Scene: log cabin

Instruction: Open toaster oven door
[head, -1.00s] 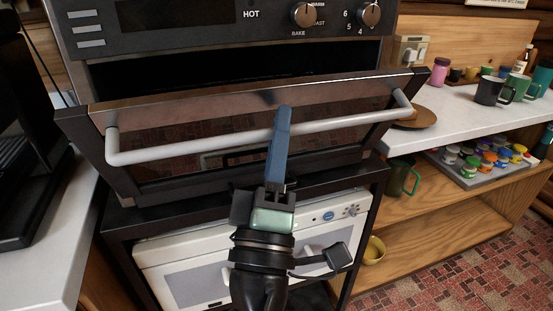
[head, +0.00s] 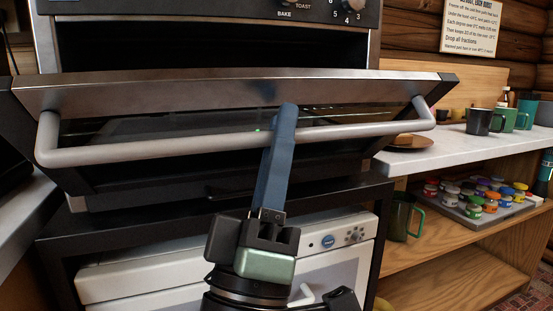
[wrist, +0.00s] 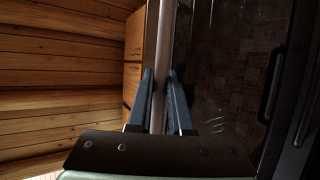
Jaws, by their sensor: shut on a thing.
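The toaster oven (head: 210,40) stands upright with its door (head: 200,90) tilted partly open toward me, top edge out. A dark gap shows above the door. A long pale bar handle (head: 180,147) runs across the door front. My gripper (head: 285,115) is at the handle, right of its middle, with blue fingers pointing up. In the wrist view the handle (wrist: 168,40) runs between the two fingers (wrist: 162,85), and the gripper is shut on it. The oven's inside is mostly hidden by the door.
A white appliance (head: 130,275) sits in the black stand (head: 330,195) below. At right, a white counter (head: 450,147) holds mugs (head: 482,121) and a wooden plate (head: 410,142). Lower shelves hold a green mug (head: 402,217) and a tray of small jars (head: 515,207).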

